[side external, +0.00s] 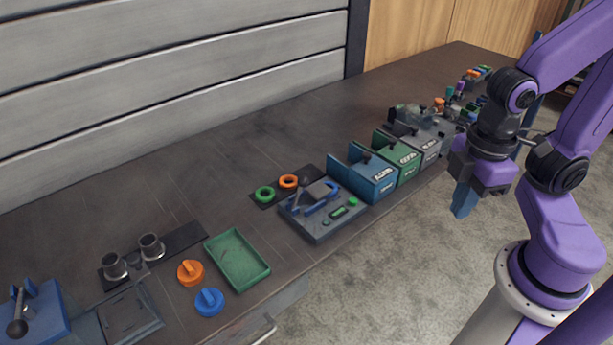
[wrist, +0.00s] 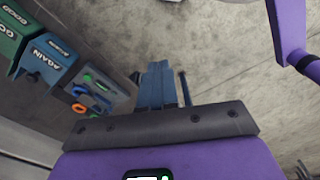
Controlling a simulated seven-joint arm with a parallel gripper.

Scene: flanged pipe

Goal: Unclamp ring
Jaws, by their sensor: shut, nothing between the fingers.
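My gripper (side external: 463,203) hangs in the air off the front edge of the bench, at the right, with its blue fingers together and pointing down. In the wrist view its fingers (wrist: 158,84) are shut and empty over the floor. A green ring (side external: 265,194) and an orange ring (side external: 288,181) lie on a dark mat. Beside them a grey station (side external: 318,224) carries a blue part (side external: 322,204) and green buttons. At the far left stands a blue clamp (side external: 35,312) with a black lever. I cannot tell whether it holds a ring.
Blue (side external: 372,178), green (side external: 399,158) and grey bins stand between the station and my gripper. A green tray (side external: 237,260), an orange knob (side external: 190,272), a blue knob (side external: 209,301) and two flanged pipes (side external: 151,246) lie to the left. The bench's back strip is clear.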

